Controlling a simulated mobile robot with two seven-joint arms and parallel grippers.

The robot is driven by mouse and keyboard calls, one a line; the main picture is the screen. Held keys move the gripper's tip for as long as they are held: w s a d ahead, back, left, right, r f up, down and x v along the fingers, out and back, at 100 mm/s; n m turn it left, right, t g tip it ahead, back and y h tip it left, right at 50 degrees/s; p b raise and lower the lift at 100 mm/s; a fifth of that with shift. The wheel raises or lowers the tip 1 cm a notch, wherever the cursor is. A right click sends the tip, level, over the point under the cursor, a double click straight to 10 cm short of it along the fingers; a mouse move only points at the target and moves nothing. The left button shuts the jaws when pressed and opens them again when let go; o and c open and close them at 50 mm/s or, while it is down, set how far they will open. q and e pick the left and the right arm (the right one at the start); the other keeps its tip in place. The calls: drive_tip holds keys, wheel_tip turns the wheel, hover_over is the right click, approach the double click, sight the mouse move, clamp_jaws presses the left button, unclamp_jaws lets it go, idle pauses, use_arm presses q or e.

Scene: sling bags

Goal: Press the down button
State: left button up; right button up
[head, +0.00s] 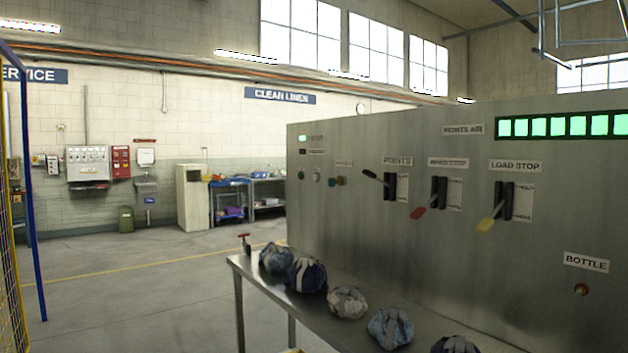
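A large grey metal control panel (400,250) fills the right side of the head view. Small buttons sit at its left end, including a green one (332,181) and an orange-red one (341,181). Another small button (581,289) sits low on the right under a label reading "BOTTLE". Which one is the down button I cannot tell; the small labels at the left end are too blurred to read. Neither of my grippers is in view.
A metal table (262,290) with several tied bundles (307,275) stands before the panel. Levers with black (370,174), red (418,212) and yellow (486,225) handles stick out of the panel. Yellow mesh (12,270) and a blue post (33,200) stand at left. The floor between is open.

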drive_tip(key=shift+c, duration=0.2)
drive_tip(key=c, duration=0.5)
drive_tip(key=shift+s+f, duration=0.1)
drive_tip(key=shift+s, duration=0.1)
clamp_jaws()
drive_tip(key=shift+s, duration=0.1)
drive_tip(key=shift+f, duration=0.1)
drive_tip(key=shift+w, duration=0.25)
